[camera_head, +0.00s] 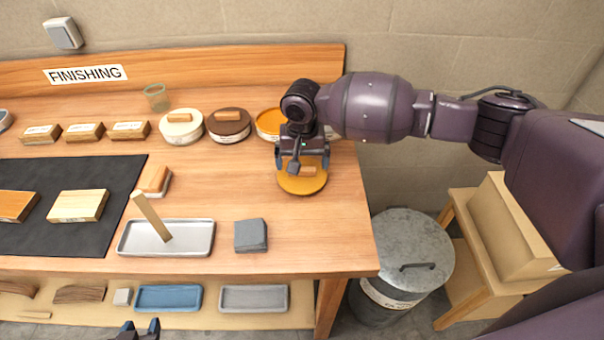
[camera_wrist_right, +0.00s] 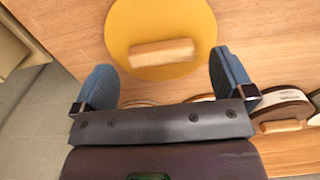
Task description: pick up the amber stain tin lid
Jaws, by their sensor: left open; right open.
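The amber stain tin lid (camera_head: 302,184) is a flat yellow-orange disc with a wooden bar handle, lying on the bench near its right end. It also shows in the right wrist view (camera_wrist_right: 160,22), with its handle (camera_wrist_right: 161,53) crosswise between the fingers. My right gripper (camera_head: 301,168) is open above the lid, its fingers apart from the handle; it also shows in the right wrist view (camera_wrist_right: 168,82). The open amber tin (camera_head: 268,124) stands behind, partly hidden by my right arm. My left gripper (camera_head: 140,328) is open at the bottom edge, below the bench front, with only its fingertips showing.
White (camera_head: 181,126) and dark brown (camera_head: 229,125) lidded tins stand left of the amber tin. A grey tray (camera_head: 190,238) with a stick and a grey block (camera_head: 251,236) lie in front. A metal bin (camera_head: 405,255) stands right of the bench.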

